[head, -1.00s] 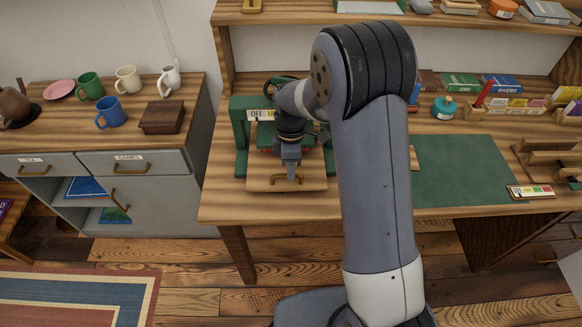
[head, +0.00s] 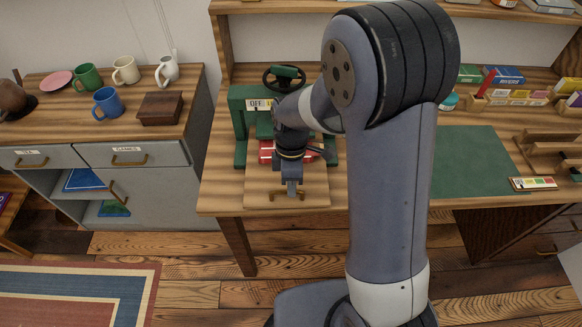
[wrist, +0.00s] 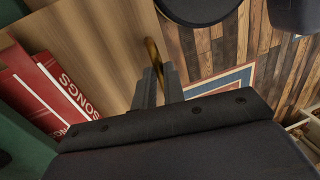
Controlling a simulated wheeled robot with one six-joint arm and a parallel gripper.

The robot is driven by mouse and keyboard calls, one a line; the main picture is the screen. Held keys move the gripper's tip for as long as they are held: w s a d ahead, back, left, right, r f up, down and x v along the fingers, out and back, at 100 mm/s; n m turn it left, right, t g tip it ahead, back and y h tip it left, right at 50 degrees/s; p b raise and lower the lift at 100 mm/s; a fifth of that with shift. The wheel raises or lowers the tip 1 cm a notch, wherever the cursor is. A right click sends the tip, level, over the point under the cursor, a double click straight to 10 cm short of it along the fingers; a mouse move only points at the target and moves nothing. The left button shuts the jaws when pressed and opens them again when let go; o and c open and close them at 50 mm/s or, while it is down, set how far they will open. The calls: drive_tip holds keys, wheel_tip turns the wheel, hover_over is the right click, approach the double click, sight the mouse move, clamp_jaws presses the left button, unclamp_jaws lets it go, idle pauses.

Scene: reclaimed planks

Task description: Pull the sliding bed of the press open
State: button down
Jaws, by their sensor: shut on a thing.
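The press (head: 240,117) is a green frame with a dark handwheel on top and an OFF label, standing on the wooden table. Its sliding bed (head: 256,188) is a light wooden board reaching out toward the table's front edge. A brass handle (head: 272,197) sits at the bed's front; it also shows in the wrist view (wrist: 151,50). My gripper (head: 289,195) is shut on this handle. Red books (head: 266,152) lie on the bed near the frame; the wrist view shows one marked SONGS (wrist: 65,90). My arm hides the press's right part.
A green mat (head: 465,165) lies on the table to the right, with a small label strip (head: 533,183) near it. A grey cabinet (head: 150,190) with mugs on top stands at left. The floor before the table is clear, with a striped rug (head: 75,295).

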drive_tip(key=s, duration=1.1)
drive_tip(key=shift+s+a+b, duration=0.15)
drive_tip(key=shift+a+b, duration=0.05)
drive_tip(key=shift+b, duration=0.15)
drive_tip(key=c, duration=1.5)
unclamp_jaws()
drive_tip(key=r, duration=0.3)
drive_tip(key=w+r, duration=0.1)
drive_tip(key=r, duration=0.3)
drive_tip(key=w+r+p, duration=0.1)
drive_tip(key=r, duration=0.2)
drive_tip(key=shift+r, duration=0.35)
drive_tip(key=shift+f, duration=0.1)
drive_tip(key=shift+s+f+b, duration=0.15)
drive_tip(key=shift+s+f, duration=0.05)
drive_tip(key=shift+f, duration=1.55)
drive_tip(key=shift+s+f+b, duration=0.15)
drive_tip(key=shift+f+b, duration=0.05)
drive_tip(key=shift+f, duration=1.55)
drive_tip(key=shift+s+f+b, duration=0.15)
drive_tip(key=shift+s+f, duration=0.05)
drive_tip(key=shift+f, duration=1.55)
